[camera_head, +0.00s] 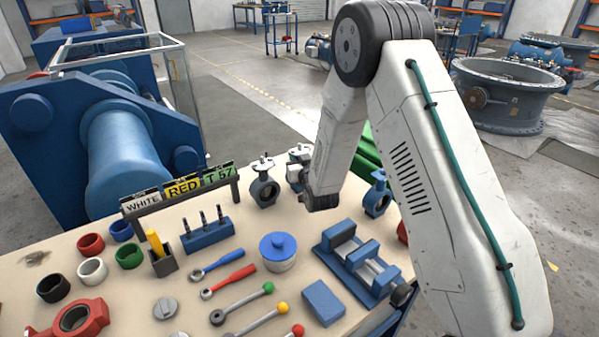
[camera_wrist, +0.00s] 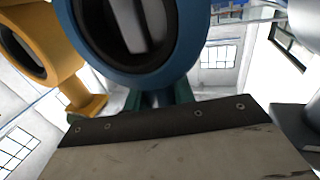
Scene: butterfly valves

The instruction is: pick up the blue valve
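A blue valve (camera_head: 376,197) stands upright at the right of the bench in the head view, just right of my forearm. A darker blue-grey valve (camera_head: 263,188) stands left of my arm, and a pale grey valve (camera_head: 298,168) is partly hidden behind my arm. In the wrist view a large blue ring-shaped valve body (camera_wrist: 140,72) fills the top centre, close to the camera, with its upper part cut off. A yellow valve (camera_wrist: 68,75) is at its left. My gripper's fingers cannot be made out clearly in either view, and no hold shows.
The bench holds a blue vise (camera_head: 357,262), a blue-lidded round pot (camera_head: 278,252), a blue block (camera_head: 323,302), several wrenches, coloured rings and a red valve (camera_head: 78,318). A sign rack (camera_head: 182,207) stands at the back left.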

